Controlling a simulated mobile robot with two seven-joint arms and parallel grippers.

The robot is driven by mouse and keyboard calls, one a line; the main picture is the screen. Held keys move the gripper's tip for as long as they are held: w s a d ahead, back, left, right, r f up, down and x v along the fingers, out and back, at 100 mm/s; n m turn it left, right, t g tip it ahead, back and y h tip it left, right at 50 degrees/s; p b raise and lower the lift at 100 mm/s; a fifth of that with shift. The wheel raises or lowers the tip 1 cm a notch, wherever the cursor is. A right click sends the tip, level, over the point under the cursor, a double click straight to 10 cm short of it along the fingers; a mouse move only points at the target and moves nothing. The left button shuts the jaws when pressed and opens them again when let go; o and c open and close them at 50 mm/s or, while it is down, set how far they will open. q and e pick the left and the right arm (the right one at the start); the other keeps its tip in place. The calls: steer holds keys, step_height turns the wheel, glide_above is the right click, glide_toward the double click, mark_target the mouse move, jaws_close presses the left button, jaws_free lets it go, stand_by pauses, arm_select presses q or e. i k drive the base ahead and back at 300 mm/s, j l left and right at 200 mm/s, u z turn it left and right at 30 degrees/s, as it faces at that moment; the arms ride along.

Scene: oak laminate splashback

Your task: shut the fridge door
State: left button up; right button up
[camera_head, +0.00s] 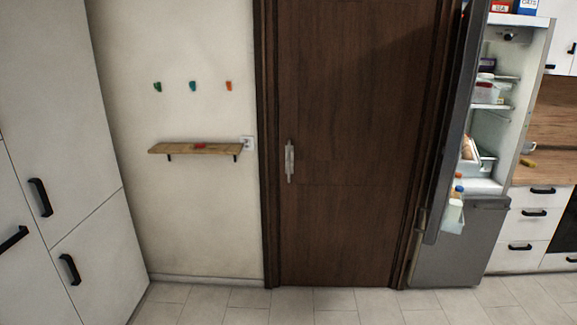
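The fridge (455,245) stands at the right side of the head view, with a grey lower front. Its upper door (457,125) is dark grey, seen nearly edge-on, and stands wide open toward me on the left side of the fridge. The lit white interior (490,140) shows shelves with food and containers. Bottles and a clear bin (452,214) sit low on the inner side of the door. Neither of my grippers is in view.
A closed brown wooden door (355,140) is left of the fridge. White cabinets (60,150) with black handles stand at the left. A wall shelf (195,149) and several hooks are on the wall. Drawers (532,225) are right of the fridge. The tiled floor (330,304) looks clear.

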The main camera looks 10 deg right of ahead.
mark_target(475, 17)
steer(key=i+j+z, duration=0.2)
steer(key=i+z, duration=0.25)
steer(key=i+j+z, duration=0.3)
steer(key=z, duration=0.15)
steer(key=i+j+z, duration=0.55)
steer(key=j+z, duration=0.35)
